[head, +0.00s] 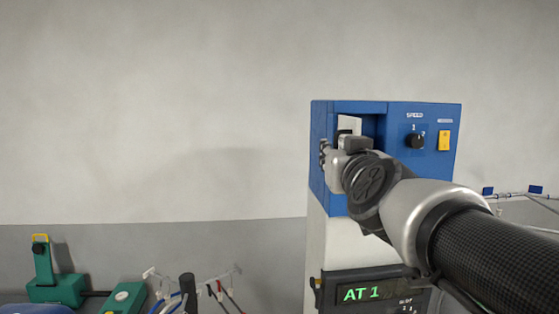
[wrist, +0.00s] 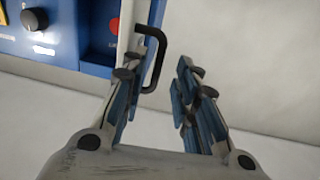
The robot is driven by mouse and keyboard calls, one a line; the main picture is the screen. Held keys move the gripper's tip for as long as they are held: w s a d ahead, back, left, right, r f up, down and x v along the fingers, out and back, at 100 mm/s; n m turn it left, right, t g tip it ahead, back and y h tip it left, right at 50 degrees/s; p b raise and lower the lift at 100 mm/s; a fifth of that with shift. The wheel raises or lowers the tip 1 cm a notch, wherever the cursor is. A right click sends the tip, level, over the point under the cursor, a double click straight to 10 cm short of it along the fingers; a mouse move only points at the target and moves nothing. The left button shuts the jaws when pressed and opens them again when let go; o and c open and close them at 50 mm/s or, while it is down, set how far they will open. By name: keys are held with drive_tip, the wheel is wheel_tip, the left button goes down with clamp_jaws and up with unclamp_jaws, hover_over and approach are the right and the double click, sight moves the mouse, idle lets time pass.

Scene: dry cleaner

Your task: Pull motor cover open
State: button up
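The motor cover (wrist: 126,28) is a white panel with a black bar handle (wrist: 156,58). In the wrist view it is seen nearly edge-on, standing out from the blue housing with the recess beside it exposed. In the head view the white panel (head: 350,124) shows at the left of the blue housing (head: 317,135). My gripper (wrist: 163,90) is open, its two fingers wide apart. The handle is between the fingers, close to the left one; I cannot tell whether they touch. In the head view my gripper (head: 326,157) is mostly hidden by my wrist.
The housing carries a speed knob (head: 414,141) and a yellow switch (head: 444,140). A red button (wrist: 115,26) shows in the recess. A display (head: 362,293) is below. Green equipment (head: 55,289) and hangers (head: 213,286) are lower left. The wall at left is bare.

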drive_tip(key=s, duration=0.9)
drive_tip(key=shift+s+a, duration=0.15)
drive_tip(key=shift+s, duration=0.1)
drive_tip(key=s+a+f+n+g+y+b, duration=0.3)
drive_tip(key=f+b, duration=0.5)
drive_tip(key=f, duration=0.7)
drive_tip(key=s+a+f+g+y+b, duration=0.3)
drive_tip(key=f+b, duration=0.4)
drive_tip(key=f, duration=0.9)
drive_tip(key=s+d+f+g+h+b, duration=0.1)
drive_tip(key=s+f+b, duration=0.3)
drive_tip(key=f, duration=0.6)
drive_tip(key=s+d+f+m+g+h+b, duration=0.1)
drive_tip(key=s+d+f+g+h+b, duration=0.1)
drive_tip(key=s+f, duration=0.4)
drive_tip(key=s+d+f+m+g+h+b, duration=0.1)
drive_tip(key=s+d+f+g+h+b, duration=0.1)
drive_tip(key=f, duration=1.2)
drive_tip(key=s+d+g+b, duration=0.1)
drive_tip(key=s+g+b, duration=0.1)
drive_tip(key=s+b, duration=0.1)
drive_tip(key=shift+s+d+b, duration=0.3)
drive_tip(key=shift+s+b, duration=0.05)
drive_tip(key=shift+b, duration=0.45)
